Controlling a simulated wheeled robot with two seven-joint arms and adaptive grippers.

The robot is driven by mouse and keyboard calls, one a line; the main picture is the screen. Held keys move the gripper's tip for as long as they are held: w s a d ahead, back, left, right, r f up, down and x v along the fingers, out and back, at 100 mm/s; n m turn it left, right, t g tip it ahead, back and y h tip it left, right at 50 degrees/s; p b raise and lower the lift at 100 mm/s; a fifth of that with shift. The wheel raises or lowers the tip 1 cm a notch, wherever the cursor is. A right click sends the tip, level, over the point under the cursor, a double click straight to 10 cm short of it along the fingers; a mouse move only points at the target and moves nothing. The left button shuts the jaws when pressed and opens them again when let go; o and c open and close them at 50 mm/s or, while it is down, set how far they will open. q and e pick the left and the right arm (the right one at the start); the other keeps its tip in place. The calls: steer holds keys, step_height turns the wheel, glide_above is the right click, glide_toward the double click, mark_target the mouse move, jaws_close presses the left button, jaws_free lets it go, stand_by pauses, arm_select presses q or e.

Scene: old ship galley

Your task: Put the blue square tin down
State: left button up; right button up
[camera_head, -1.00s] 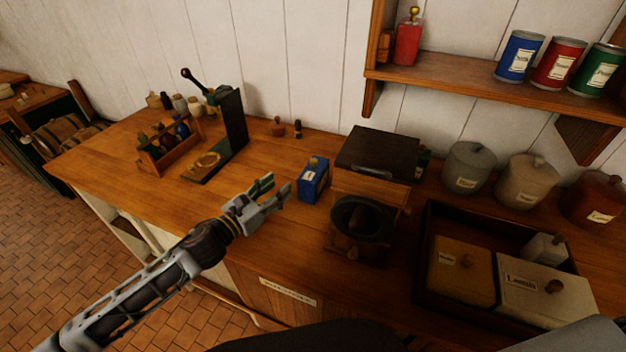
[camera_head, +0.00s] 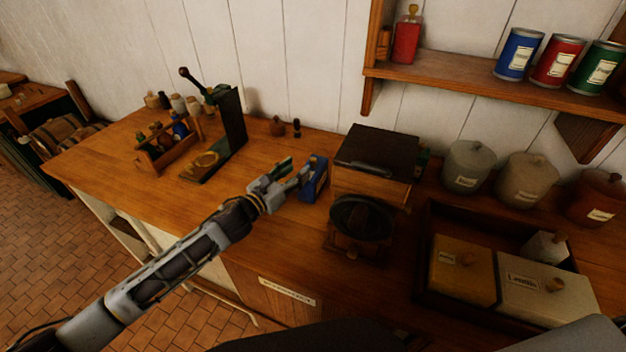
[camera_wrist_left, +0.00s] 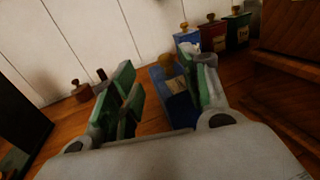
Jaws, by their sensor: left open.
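The blue square tin (camera_head: 316,183) stands upright on the wooden counter, just left of the wooden box with the dark lid. My left gripper (camera_head: 296,169) is open, with its fingertips close to the tin's left side and partly covering it. In the left wrist view the tin (camera_wrist_left: 178,101), with a round brown knob, shows between the spread green-padded fingers (camera_wrist_left: 165,80), closer to the right finger. That finger hides part of it. I cannot tell whether a finger touches it. My right gripper is not in view.
The wooden box (camera_head: 372,185) and a dark round bowl (camera_head: 362,217) stand right of the tin. A rack of bottles (camera_head: 165,150) and a dark upright stand (camera_head: 233,125) are to the left. Counter (camera_head: 225,215) left of the gripper is bare.

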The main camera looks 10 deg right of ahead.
arm_select(q)
steer(key=shift+w+d, duration=0.15)
steer(key=shift+d, duration=0.05)
steer(key=shift+d, duration=0.1)
